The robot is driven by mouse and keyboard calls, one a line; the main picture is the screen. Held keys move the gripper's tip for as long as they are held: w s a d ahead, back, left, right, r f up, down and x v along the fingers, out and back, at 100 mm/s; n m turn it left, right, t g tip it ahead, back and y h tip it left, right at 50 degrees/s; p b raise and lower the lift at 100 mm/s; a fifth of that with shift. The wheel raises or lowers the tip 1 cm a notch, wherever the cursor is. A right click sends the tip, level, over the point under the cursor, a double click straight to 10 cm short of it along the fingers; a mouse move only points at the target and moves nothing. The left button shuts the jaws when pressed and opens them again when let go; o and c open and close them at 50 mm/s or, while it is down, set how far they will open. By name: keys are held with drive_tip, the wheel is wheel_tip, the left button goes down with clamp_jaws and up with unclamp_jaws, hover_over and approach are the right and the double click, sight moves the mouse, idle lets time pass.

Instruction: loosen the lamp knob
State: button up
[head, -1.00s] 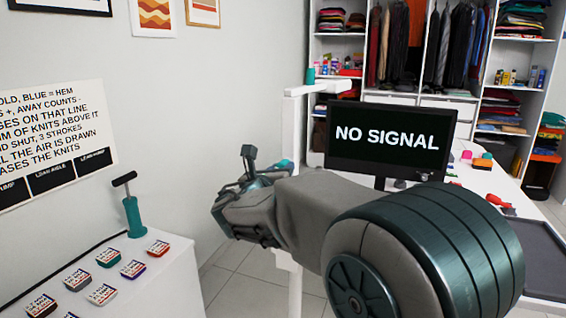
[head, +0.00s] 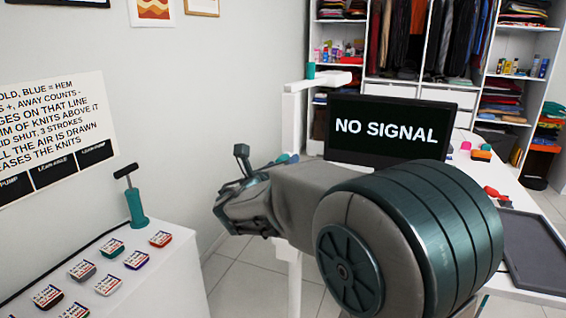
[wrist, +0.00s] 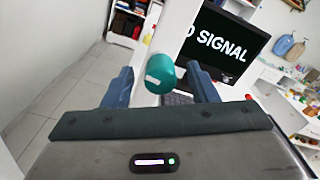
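The lamp knob is a teal round knob (wrist: 160,73) with a white mark on its face, on the side of a white post (wrist: 178,42) in the wrist view. My gripper (wrist: 159,68) is open, with one blue-grey finger on each side of the knob. Gaps show between the fingers and the knob; I cannot tell how deep it sits between them.
A black monitor (head: 388,133) reading "NO SIGNAL" stands on a white desk right of the post. A white cabinet (head: 165,285) at left bears a teal pump (head: 133,205) and several labelled pads. An open wardrobe (head: 430,92) is behind. Tiled floor is clear between.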

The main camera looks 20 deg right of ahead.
drive_tip(key=shift+b, duration=0.3)
drive_tip(key=shift+c, duration=0.4)
drive_tip(key=shift+f+m+b, duration=0.15)
drive_tip(key=shift+m+b, duration=0.2)
drive_tip(key=shift+m, duration=0.05)
drive_tip(key=shift+m+b, duration=0.8)
drive_tip(key=shift+b, duration=0.25)
drive_tip(key=m+b, duration=0.6)
drive_tip(key=b, duration=0.2)
drive_tip(key=shift+m+b, duration=0.3)
drive_tip(key=shift+m, duration=0.1)
drive_tip(key=m+b, duration=0.6)
drive_tip(key=b, duration=0.2)
drive_tip(key=shift+m, duration=0.4)
drive_tip(key=shift+m+b, duration=0.5)
drive_tip(key=shift+m, duration=0.1)
drive_tip(key=shift+r, duration=0.2)
